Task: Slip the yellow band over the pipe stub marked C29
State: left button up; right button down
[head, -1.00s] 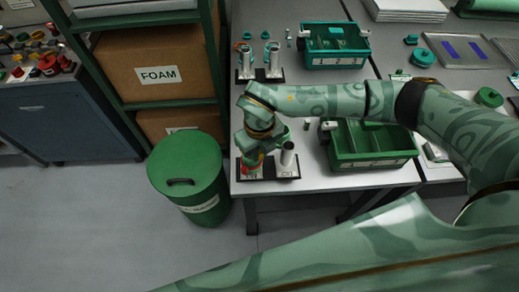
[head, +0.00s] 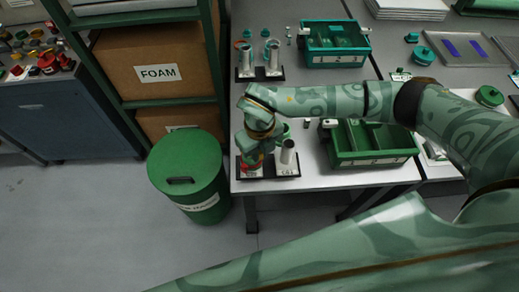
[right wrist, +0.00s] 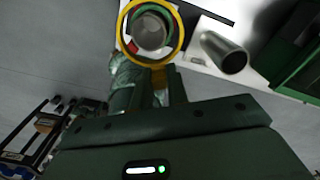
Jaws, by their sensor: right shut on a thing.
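The yellow band (right wrist: 120,30) shows in the right wrist view as a ring, its near edge at my right gripper (right wrist: 157,72). My right gripper is shut on it; the gripper also shows in the head view (head: 252,156). Inside the ring's outline is the open top of a grey pipe stub (right wrist: 152,32) with a green ring about it. I cannot tell whether the band is above the stub or around it. In the head view my gripper mostly hides this stub, and its mark is not readable. My left gripper is not in view.
A second pipe stub (head: 288,154) stands just right of my gripper on the same dark base; its label seems to read C61. A green bin (head: 365,160) stands further right. Two more stubs (head: 272,58) and a teal bin (head: 335,60) stand behind. A green drum (head: 183,160) is left of the table.

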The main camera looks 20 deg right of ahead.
aim_at(260, 159)
jog(key=shift+f, duration=0.6)
jog(key=shift+f, duration=0.35)
jog(key=shift+p, duration=0.5)
dwell(1.6)
jog(key=shift+f, duration=0.8)
dwell(1.5)
jog(key=shift+f, duration=0.2)
dwell(0.5)
jog(key=shift+f, duration=0.35)
jog(key=shift+f, duration=0.45)
jog(key=shift+f, duration=0.25)
dwell(0.7)
jog(key=c, duration=1.3)
grip_release()
